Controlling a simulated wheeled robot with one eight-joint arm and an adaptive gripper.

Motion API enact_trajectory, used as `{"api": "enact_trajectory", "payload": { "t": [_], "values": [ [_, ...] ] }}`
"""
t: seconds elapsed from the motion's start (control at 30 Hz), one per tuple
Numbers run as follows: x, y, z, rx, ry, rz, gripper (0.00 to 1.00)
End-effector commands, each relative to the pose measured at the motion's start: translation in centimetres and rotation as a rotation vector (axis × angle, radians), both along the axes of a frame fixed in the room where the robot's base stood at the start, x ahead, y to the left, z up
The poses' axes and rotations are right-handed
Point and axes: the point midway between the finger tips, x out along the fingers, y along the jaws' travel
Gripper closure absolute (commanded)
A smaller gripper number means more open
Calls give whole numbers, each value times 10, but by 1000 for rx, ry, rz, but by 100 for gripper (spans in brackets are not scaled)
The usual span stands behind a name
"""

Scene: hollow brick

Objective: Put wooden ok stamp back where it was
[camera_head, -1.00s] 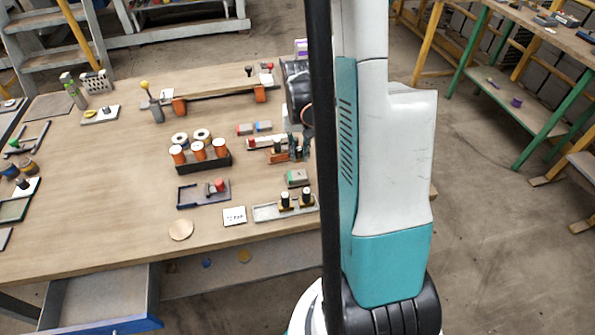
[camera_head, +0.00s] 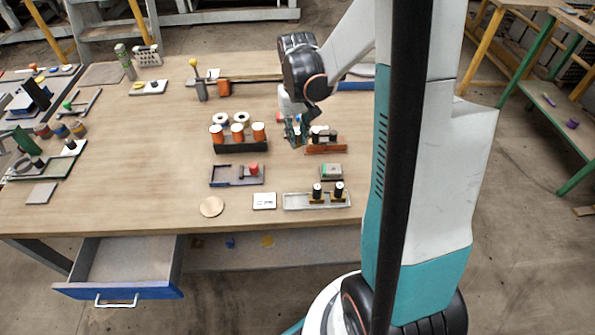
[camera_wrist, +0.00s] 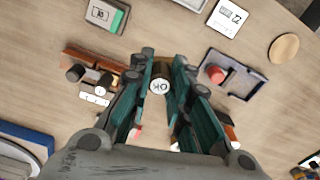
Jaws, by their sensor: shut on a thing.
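My gripper (camera_head: 297,132) is over the table, right of the spool block in the head view. In the wrist view my gripper (camera_wrist: 160,98) is shut on the wooden ok stamp (camera_wrist: 160,86), whose round end marked OK faces the camera. The stamp's lower part is hidden between the fingers. A red-brown stamp rack (camera_wrist: 92,68) with black-handled stamps lies just left of the fingers; it also shows in the head view (camera_head: 325,149). Whether the held stamp touches the table cannot be told. A grey tray (camera_head: 297,203) holds two black-topped stamps.
A black block (camera_head: 241,147) holds orange spools. A dark tray (camera_head: 224,178) with a red-handled stamp, a green pad (camera_head: 331,171), a white card (camera_head: 264,201) and a round wooden disc (camera_head: 212,207) lie nearer the front. A drawer (camera_head: 125,265) stands open below. The table's left middle is clear.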

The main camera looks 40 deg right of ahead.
Motion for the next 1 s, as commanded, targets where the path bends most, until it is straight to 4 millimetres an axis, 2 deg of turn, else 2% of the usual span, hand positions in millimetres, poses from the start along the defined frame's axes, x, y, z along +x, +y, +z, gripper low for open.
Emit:
{"api": "enact_trajectory", "payload": {
  "t": [0.03,0.1,0.33,0.43,0.67,0.9,1.0],
  "values": [
    [0,0,-17,0,0,0,97],
    [0,0,-34,0,0,-1,97],
    [0,0,-84,0,0,-1,97],
    [0,0,-96,0,0,-1,97],
    [0,0,-108,0,0,-1,97],
    [0,0,-142,0,0,-1,97],
    [0,0,-144,0,0,-1,98]
  ]
}}
